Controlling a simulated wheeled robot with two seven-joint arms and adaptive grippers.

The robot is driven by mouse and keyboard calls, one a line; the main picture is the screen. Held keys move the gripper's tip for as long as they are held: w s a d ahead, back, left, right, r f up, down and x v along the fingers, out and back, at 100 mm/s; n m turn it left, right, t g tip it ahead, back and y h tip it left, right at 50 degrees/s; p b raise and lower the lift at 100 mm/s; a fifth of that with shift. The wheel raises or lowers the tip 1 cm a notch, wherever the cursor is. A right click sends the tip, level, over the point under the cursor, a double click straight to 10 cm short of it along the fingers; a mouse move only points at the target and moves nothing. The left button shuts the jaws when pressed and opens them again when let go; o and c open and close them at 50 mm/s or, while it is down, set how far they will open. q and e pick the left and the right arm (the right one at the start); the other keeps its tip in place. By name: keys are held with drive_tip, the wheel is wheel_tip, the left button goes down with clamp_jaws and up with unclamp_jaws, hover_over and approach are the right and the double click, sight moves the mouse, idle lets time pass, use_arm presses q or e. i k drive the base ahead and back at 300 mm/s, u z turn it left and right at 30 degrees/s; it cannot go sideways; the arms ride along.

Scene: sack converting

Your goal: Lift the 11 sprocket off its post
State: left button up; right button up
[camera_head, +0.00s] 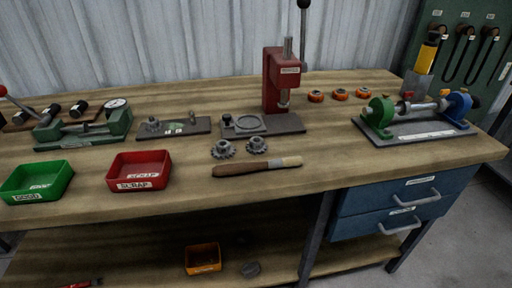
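Two dark grey toothed sprockets sit side by side near the middle of the bench, a left sprocket (223,149) and a right sprocket (257,145). I cannot read a number on either, so I cannot tell which is the 11. No post is clearly visible under them. Behind and to their left, a dark plate (203,126) carries small upright metal parts and small green and white marks. These are too small to make out. Neither of my grippers is in view.
A wooden-handled brush (256,167) lies in front of the sprockets. A red arbor press (283,82) stands behind them. A red scrap bin (140,171) and green bin (37,182) are left. A green and blue fixture (416,114) is right. Bench space right of the brush is clear.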

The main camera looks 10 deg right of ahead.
sight(155, 126)
drive_tip(key=z, duration=1.85)
drive_tip(key=i, duration=1.55)
drive_tip(key=u, duration=3.45)
